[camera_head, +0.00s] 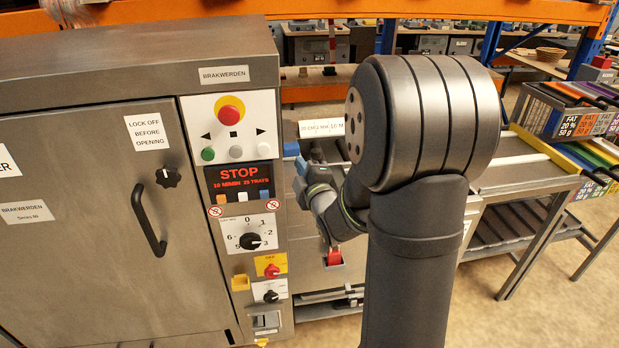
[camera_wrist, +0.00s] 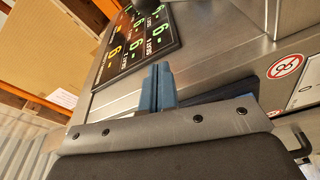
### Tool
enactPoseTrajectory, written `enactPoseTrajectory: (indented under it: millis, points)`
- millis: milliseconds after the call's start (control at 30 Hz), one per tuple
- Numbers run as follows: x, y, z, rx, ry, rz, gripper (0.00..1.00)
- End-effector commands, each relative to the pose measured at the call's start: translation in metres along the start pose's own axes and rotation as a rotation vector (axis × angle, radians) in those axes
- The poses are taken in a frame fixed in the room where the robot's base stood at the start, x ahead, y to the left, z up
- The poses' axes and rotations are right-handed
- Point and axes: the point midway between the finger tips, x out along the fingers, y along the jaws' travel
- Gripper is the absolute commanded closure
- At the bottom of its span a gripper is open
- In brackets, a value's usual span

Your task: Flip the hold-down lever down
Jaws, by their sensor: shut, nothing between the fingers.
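My gripper (camera_head: 301,167) is at the right side of the steel machine, partly behind my own arm in the head view. Its two blue fingers (camera_wrist: 157,84) are together and empty in the wrist view. A small red piece (camera_head: 334,257) sits low on the steel front below my gripper; it may be the hold-down lever, but I cannot tell for sure. A blue part (camera_head: 291,149) lies just above my fingertips in the head view. My arm hides much of the area to the right of the gripper.
The control panel (camera_head: 238,172) with a lit STOP display stands left of my gripper. A black door handle (camera_head: 148,219) sticks out further left. A steel table (camera_head: 525,174) is at the right. A dark display with coloured digits (camera_wrist: 137,38) is beyond my fingers.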

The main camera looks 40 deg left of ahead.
Motion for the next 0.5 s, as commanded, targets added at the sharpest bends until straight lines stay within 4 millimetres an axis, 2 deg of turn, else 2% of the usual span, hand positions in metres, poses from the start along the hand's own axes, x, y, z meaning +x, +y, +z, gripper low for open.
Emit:
enactPoseTrajectory:
  millis: [100,300,500]
  points:
    - [0.025,0.000,0.000,0.000,0.002,0.000,1.00]
    - [0.030,0.000,0.029,0.000,-0.003,0.000,1.00]
    - [0.033,0.000,0.038,-0.001,0.000,0.000,1.00]
